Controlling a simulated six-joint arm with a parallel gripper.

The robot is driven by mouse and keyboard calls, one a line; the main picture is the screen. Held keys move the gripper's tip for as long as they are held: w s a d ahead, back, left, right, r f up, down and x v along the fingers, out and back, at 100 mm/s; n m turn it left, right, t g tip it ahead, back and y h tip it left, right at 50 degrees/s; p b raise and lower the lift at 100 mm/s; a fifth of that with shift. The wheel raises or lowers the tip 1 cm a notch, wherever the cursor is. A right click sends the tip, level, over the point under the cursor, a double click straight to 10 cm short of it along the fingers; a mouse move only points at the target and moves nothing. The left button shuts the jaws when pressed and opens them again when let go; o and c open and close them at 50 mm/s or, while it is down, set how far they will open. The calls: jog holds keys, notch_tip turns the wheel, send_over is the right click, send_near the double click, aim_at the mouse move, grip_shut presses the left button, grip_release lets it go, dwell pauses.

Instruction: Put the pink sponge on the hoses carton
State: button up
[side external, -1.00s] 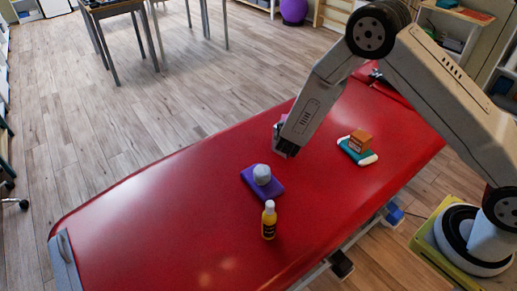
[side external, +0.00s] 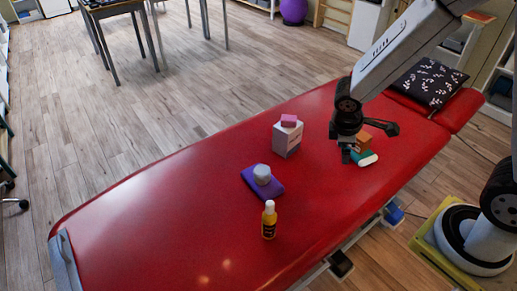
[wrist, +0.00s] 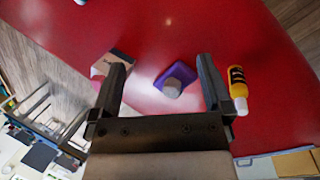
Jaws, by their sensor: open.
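The pink sponge (side external: 289,120) lies flat on top of a pale grey box-shaped carton (side external: 286,142), which stands upright on the red couch. I take this carton for the hoses carton; its lettering cannot be read here. In the wrist view the carton (wrist: 122,59) and the pink sponge (wrist: 97,72) are partly hidden behind the left finger. My gripper (side external: 349,158) is to the right of the carton, apart from it and the sponge. Its fingers are spread in the wrist view (wrist: 162,64), with nothing held between them.
A purple pad (side external: 248,178) with a grey round item (side external: 262,174) on it lies before the carton. A yellow bottle (side external: 269,222) stands nearer. An orange-brown block (side external: 364,145) on a teal-and-white item (side external: 366,159) is close behind my gripper. A patterned cushion (side external: 428,82) lies far right.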

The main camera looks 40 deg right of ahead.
jog(key=s+a+r+m+t+y, duration=0.2)
jog(key=s+a+r+m+y, duration=0.1)
jog(key=m, duration=0.5)
jog(key=shift+s+a+r+y, duration=0.3)
jog(key=shift+s+a+r, duration=0.1)
jog(key=shift+s, duration=0.25)
